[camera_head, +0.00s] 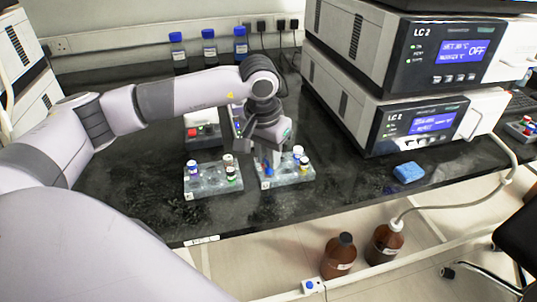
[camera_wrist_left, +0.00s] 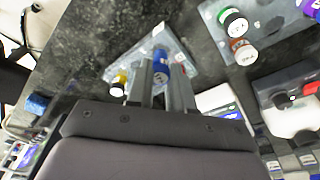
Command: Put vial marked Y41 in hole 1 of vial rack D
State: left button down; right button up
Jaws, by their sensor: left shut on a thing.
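My left gripper (camera_head: 270,160) points down over the right-hand vial rack (camera_head: 290,180) and is shut on a blue-capped vial (camera_wrist_left: 160,62). In the left wrist view the vial is between the two fingers (camera_wrist_left: 160,80), over the pale rack (camera_wrist_left: 183,62). I cannot tell whether it is seated in a hole or just above one. This rack also holds a yellow-capped vial (camera_head: 304,161) and a white-capped vial (camera_head: 298,150). A second rack (camera_head: 205,187) stands to the left with several vials. The vial marks and rack letters are too small to read. My right gripper is out of view.
A white and red device (camera_head: 205,138) stands behind the left rack. Blue-capped bottles (camera_head: 209,48) line the back. Two stacked LC instruments (camera_head: 425,120) block the right side. A blue sponge (camera_head: 408,172) lies before them. The bench front edge is close to the racks.

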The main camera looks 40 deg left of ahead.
pick_arm(q)
jog(key=shift+f+b, duration=0.55)
dwell(0.9)
jog(key=shift+f+b, duration=0.4)
jog(key=shift+f, duration=0.05)
jog(key=c, duration=0.6)
grip_release()
jog(key=shift+r, duration=0.1)
jog(key=shift+r+p, duration=2)
jog(key=shift+r, duration=1)
jog(key=shift+f, duration=0.1)
